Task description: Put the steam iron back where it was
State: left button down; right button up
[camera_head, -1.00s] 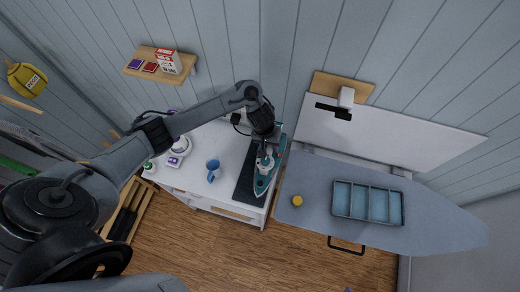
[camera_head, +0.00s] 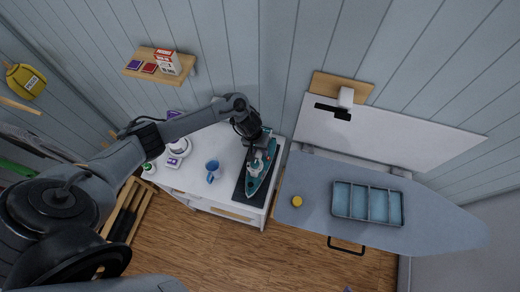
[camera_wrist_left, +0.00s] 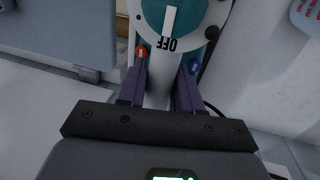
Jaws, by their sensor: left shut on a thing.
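The teal and white steam iron (camera_head: 255,176) is over the dark mat (camera_head: 239,192) on the white cabinet top, its pointed end toward the front edge. Whether it rests on the mat or hangs just above it, I cannot tell. My left gripper (camera_head: 261,154) is shut on the iron near its rear end. In the left wrist view the two purple fingers (camera_wrist_left: 162,70) are on either side of the iron's white body (camera_wrist_left: 166,58), below its teal dial marked OFF (camera_wrist_left: 172,18). The fingertips' contact is partly hidden. My right gripper is not in view.
A blue mug (camera_head: 213,170) stands left of the mat on the cabinet top (camera_head: 222,196). A grey ironing board (camera_head: 440,220) is to the right, with a blue divided tray (camera_head: 367,219) and a yellow round object (camera_head: 297,201) on it. A wooden shelf (camera_head: 134,68) is on the wall.

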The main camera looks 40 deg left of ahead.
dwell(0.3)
pick_arm(q)
jog(key=c, duration=0.8)
grip_release()
jog(key=shift+f, duration=0.1)
jog(key=shift+o, duration=0.2)
notch_tip(320, 180, up, 11)
jog(key=a+p, duration=0.1)
jog(key=a, duration=0.1)
jog(key=s+d+r+m+t+h, duration=0.1)
jog(key=s+d+m+t, duration=0.15)
jog(key=d, duration=0.65)
jog(key=s+d+r+m+t, duration=0.1)
jog(key=s+d+m+t, duration=0.2)
jog(key=d, duration=0.5)
jog(key=s+a+r+m+g+y, duration=0.1)
jog(key=s+a+r, duration=0.1)
jog(key=s, duration=0.5)
jog(key=s+a+r+g+y, duration=0.1)
jog(key=s+a+r+g, duration=0.1)
jog(key=s+a, duration=0.3)
jog(key=shift+s+r+m+y+p, duration=0.35)
jog(key=shift+s+y, duration=0.05)
jog(key=shift+s, duration=0.85)
